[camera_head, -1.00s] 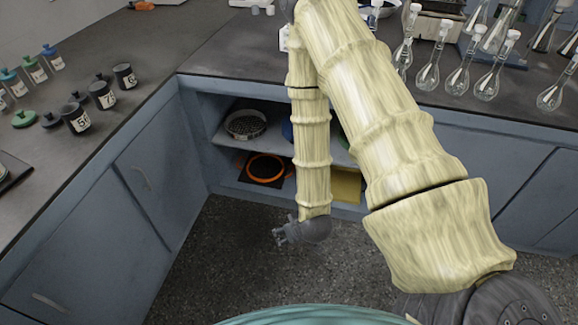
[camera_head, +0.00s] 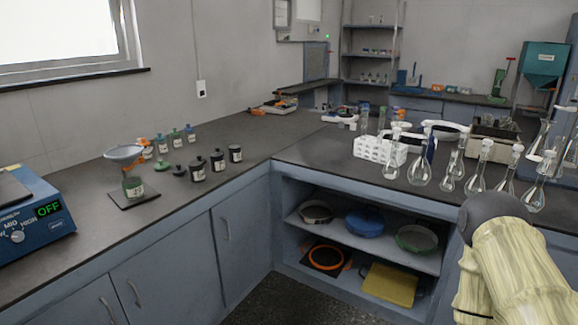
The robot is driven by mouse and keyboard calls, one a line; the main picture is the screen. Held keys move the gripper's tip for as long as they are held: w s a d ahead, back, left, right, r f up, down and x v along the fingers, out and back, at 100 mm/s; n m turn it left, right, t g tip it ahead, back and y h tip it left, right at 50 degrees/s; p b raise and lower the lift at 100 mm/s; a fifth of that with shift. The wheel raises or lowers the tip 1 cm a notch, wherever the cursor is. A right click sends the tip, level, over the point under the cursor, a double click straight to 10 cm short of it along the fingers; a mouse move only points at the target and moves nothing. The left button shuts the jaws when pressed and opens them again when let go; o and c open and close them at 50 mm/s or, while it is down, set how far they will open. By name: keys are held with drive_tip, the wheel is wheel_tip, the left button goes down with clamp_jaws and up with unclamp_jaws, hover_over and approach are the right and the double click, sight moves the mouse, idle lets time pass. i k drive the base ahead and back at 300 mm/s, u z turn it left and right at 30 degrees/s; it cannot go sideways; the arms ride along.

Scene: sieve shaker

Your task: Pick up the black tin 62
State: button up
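Three black lidded tins with white labels stand upright in a row on the left dark counter: one at the left (camera_head: 197,169), one in the middle (camera_head: 218,160) and one at the right (camera_head: 235,153). Their labels are too small to read now. In the earlier, closer frame the right tin's label seems to begin with 6, so it may be black tin 62, but I cannot be sure. My arm, pale with a dark joint, is at the lower right, well away from the tins. My gripper is out of view.
Glass flasks (camera_head: 475,178) and a white rack (camera_head: 380,152) crowd the right counter. The counter right of the tins looks clear.

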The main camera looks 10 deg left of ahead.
sight(235, 150)
drive_tip(key=z, duration=0.35)
drive_tip(key=k, duration=0.15)
drive_tip(key=u, duration=1.45)
drive_tip(key=i, duration=1.35)
drive_tip(key=z, duration=0.1)
